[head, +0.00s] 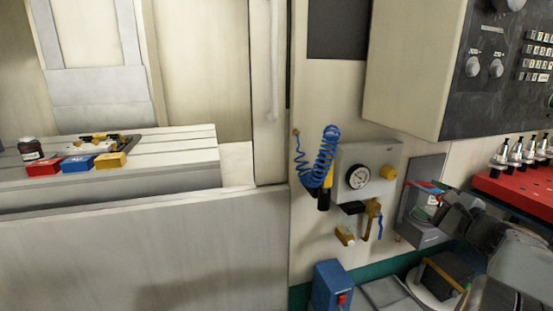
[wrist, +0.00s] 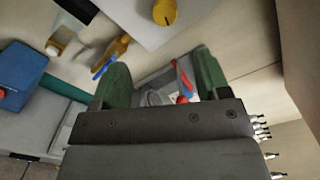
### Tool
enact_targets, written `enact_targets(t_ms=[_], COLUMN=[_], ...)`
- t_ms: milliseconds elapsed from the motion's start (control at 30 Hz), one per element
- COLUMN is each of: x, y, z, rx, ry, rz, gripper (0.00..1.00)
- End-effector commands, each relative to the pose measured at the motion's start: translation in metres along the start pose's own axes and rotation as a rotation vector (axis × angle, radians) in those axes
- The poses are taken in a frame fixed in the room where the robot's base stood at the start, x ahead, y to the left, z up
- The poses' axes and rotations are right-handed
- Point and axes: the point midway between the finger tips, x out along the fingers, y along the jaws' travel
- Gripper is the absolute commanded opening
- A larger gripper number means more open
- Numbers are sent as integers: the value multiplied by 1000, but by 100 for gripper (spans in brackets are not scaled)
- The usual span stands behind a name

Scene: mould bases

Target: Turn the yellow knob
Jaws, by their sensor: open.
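The yellow knob (head: 388,172) sits on the right side of a pale grey gauge box (head: 352,187) on the machine wall in the head view. In the wrist view the knob (wrist: 164,12) shows at the top edge with a dark mark on its face. My gripper (wrist: 160,72) is open, its two green fingers spread apart with nothing held between them. The knob is beyond the fingertips, not touched by them. In the head view my arm is at the lower right, to the right of and below the knob.
A blue coiled hose (head: 325,155) hangs left of the gauge box. An orange-brown valve handle (head: 372,215) is below it. A grey holder (head: 428,233) with red and blue items is near my gripper. A red tool rack (head: 515,187) stands at the right. A control cabinet (head: 415,70) juts out above.

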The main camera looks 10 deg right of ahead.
Motion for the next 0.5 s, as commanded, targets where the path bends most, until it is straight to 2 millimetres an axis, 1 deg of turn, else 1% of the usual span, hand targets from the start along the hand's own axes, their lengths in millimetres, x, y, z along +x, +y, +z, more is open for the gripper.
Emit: enact_targets(t_ms=[33, 67, 167, 200, 267, 300, 367, 400, 467, 500], x=[6, 9, 24, 29, 33, 32, 28, 22, 12, 4], y=[-2, -1, 9, 15, 26, 34, 46, 52, 59, 62], z=[15, 24, 70, 93, 129, 152, 184, 204, 230, 246], rx=[-15, -29, -102, -145, -227, -292, -397, -472, -594, -678], ry=[-12, -19, -58, -78, -114, -141, -183, -211, -255, -286], rz=[36, 67, 221, 302, 431, 521, 648, 728, 840, 909], gripper=[69, 69, 69, 69, 69, 69, 69, 69, 69, 69])
